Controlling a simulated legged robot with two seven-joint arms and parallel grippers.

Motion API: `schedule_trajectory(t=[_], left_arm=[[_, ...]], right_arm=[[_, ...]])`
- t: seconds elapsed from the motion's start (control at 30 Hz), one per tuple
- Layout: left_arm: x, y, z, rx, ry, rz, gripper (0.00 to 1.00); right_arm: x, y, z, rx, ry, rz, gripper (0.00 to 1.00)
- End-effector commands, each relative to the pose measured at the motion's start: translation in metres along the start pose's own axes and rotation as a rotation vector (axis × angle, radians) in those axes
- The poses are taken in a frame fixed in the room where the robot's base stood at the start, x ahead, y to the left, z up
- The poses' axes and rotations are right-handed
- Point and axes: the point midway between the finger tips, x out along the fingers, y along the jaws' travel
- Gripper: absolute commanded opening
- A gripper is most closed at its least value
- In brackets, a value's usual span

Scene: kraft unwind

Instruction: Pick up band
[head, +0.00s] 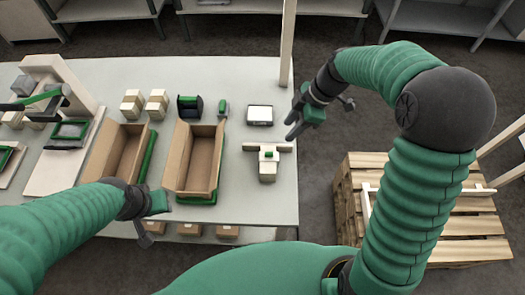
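I cannot single out the band with certainty in the head view. A small white T-shaped stand (267,172) with a green piece (268,155) on it is near the table's right edge; whether the green piece is the band is unclear. My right gripper (291,127) hangs at the table's right edge, above and right of that stand, apart from it. Its fingers look parted, with nothing between them. My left gripper (150,238) is at the table's front edge, below the open cardboard boxes; its fingers are too small and dark to judge.
Two open cardboard boxes (217,165) (101,167) stand on the pale table (250,205). Behind them are small cartons (132,104), a dark green-trimmed holder (190,106) and a white-topped device (260,114). A post (287,45) rises at the back edge. A wooden pallet (465,240) lies right.

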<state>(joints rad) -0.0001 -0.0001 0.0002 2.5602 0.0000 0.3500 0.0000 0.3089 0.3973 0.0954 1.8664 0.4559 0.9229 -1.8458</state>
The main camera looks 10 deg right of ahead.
Motion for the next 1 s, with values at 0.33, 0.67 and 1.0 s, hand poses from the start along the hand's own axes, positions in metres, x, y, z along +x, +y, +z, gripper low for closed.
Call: schedule_trajectory(t=[0.33, 0.67, 1.0], left_arm=[[-0.011, 0.0, -0.003, 0.0, 0.0, 0.0, 0.36], [-0.029, 0.0, -0.007, 0.0, 0.001, 0.0, 0.36], [-0.029, 0.0, -0.007, 0.0, 0.0, 0.0, 0.36]], right_arm=[[0.086, 0.002, 0.001, 0.002, -0.001, -0.009, 0.4], [0.131, -0.002, 0.004, 0.003, -0.003, -0.008, 0.4], [0.148, 0.001, 0.005, 0.002, -0.003, -0.003, 0.38]])
